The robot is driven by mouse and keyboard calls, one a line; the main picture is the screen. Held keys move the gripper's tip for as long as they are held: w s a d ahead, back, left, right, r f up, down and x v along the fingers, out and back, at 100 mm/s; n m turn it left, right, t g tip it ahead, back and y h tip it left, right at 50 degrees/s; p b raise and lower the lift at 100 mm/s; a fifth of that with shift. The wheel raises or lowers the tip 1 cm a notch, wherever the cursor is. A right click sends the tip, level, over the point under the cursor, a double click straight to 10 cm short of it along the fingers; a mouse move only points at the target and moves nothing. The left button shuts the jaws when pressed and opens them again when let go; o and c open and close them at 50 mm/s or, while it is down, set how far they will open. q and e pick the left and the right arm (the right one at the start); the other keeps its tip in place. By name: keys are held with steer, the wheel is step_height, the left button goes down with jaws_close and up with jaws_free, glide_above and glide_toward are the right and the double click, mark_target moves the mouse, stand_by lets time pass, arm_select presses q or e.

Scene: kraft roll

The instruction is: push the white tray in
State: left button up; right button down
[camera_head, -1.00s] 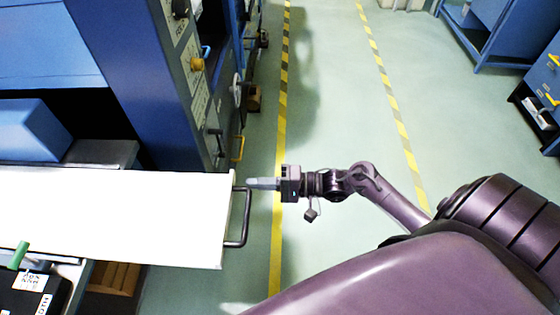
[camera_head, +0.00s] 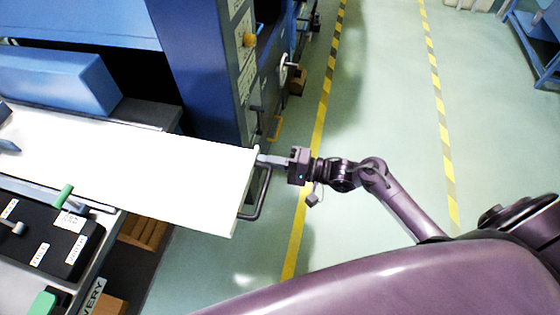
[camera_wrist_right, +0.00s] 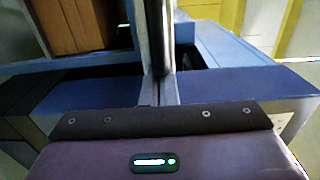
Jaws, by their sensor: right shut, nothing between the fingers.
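The white tray (camera_head: 130,165) is a long flat board sticking out of the blue machine toward the aisle in the head view. A dark bar handle (camera_head: 262,195) is on its right end. My right gripper (camera_head: 263,158) is shut and empty, its tips at the far end of the handle, close to the tray's edge; I cannot tell whether they touch. In the right wrist view, a dark upright bar (camera_wrist_right: 166,40) stands just ahead of the fingers. Two grey-blue tips at the left edge of the head view may be my left gripper (camera_head: 5,128); its state is unclear.
The blue machine (camera_head: 195,65) stands behind the tray, with knobs and levers on its side.

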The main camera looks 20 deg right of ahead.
steer(key=b, duration=0.2)
glide_toward(172, 143)
steer(key=b+x, duration=0.1)
steer(key=x, duration=0.2)
steer(key=b+x, duration=0.1)
steer(key=x, duration=0.2)
steer(key=b+x, duration=0.2)
steer(key=x, duration=0.1)
steer(key=shift+w+a+r, duration=0.1)
steer(key=shift+a+r, duration=0.15)
steer(key=shift+r, duration=0.05)
steer(key=shift+w+a, duration=0.1)
steer(key=shift+w, duration=0.05)
steer(key=shift+r, duration=0.3)
steer(key=shift+r, duration=0.1)
